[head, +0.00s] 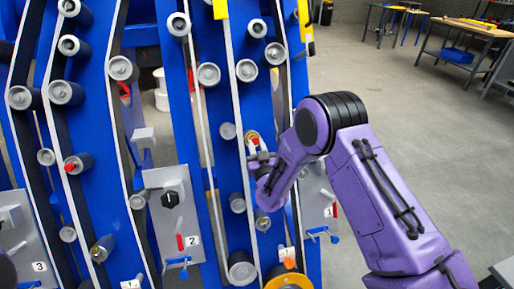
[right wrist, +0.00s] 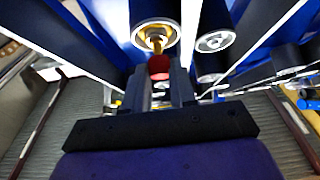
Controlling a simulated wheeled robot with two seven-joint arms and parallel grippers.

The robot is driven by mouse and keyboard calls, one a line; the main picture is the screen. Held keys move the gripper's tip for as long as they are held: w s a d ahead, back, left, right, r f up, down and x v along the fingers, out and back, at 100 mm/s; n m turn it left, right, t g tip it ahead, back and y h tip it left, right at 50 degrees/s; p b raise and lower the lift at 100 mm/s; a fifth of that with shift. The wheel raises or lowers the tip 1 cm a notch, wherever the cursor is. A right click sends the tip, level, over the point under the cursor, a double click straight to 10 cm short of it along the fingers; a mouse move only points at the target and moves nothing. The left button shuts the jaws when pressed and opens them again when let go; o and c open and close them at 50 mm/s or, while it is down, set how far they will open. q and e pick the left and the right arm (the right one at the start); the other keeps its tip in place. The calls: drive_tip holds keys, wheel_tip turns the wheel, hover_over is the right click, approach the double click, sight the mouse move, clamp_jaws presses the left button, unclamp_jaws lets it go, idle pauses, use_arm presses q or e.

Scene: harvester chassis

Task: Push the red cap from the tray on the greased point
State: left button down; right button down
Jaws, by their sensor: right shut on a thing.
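My right gripper (head: 256,157) is at the blue harvester chassis and is shut on a small red cap (head: 254,141). In the right wrist view the red cap (right wrist: 159,67) sits between the fingertips (right wrist: 160,84), just in front of a roller end with a brass-coloured greased point (right wrist: 155,41). Cap and point overlap in this view, and I cannot tell whether they touch. A yellow round tray (head: 288,282) with an orange-red piece on it is partly cut off at the bottom of the head view. My left gripper is not in view.
Several grey rollers (head: 209,74) stick out of the chassis beside white belt edges. Another red cap (head: 70,168) sits on a roller at the left. Numbered grey panels (head: 172,215) with black knobs stand between the blue beams. Workbenches (head: 463,45) are far off; the floor at right is clear.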

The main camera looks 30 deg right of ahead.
drive_tip(key=shift+w+d+f+b, duration=0.15)
drive_tip(key=shift+w+f+b, duration=0.4)
drive_tip(key=shift+w, duration=0.2)
drive_tip(key=c, duration=0.8)
unclamp_jaws()
drive_tip(key=shift+r, duration=0.1)
drive_tip(key=b+v, duration=0.2)
drive_tip(key=v, duration=0.8)
drive_tip(key=shift+s, duration=0.25)
